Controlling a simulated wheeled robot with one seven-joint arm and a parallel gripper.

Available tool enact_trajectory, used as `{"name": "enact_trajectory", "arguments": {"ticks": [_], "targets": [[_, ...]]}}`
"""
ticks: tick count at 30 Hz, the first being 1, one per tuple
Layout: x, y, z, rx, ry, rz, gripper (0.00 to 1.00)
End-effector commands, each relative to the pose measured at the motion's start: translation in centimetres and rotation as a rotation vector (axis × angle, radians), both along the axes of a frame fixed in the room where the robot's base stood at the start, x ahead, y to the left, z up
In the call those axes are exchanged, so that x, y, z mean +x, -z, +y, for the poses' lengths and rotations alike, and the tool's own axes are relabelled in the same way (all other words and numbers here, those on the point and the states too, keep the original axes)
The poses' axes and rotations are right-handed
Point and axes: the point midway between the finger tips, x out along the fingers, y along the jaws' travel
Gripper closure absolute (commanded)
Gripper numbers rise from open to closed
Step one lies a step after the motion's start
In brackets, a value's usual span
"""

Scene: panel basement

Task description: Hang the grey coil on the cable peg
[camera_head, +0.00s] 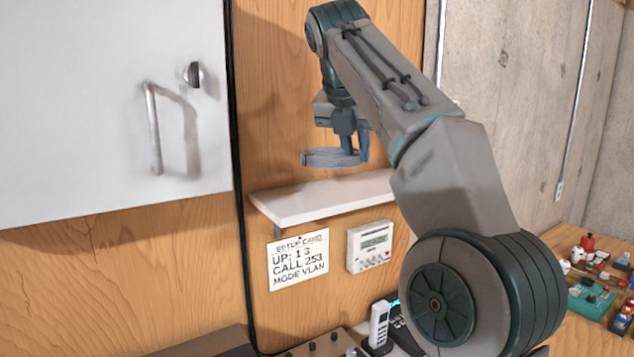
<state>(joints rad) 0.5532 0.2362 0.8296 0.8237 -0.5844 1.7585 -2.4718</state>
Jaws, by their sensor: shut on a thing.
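The grey coil (328,158) is in my gripper (352,156), seen nearly edge-on as a flat grey ring. My gripper points down and is shut on the coil's right side. The coil is held in the air above the white shelf (330,194), apart from it, in front of the wooden wall panel. My arm comes in from the right and hides part of the wall behind it. I cannot make out the cable peg in this view.
A white cabinet door with a metal handle (153,128) is at the left. A black cable (237,150) runs down the wall. Below the shelf are a setup card (299,261) and a small display box (370,246). A handset (379,325) and other gear stand at the bottom.

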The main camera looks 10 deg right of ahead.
Motion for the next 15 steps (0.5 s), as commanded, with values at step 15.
{"name": "enact_trajectory", "arguments": {"ticks": [15], "targets": [[4.4,4.2,4.4,-0.002,0.003,0.0,1.0]]}}
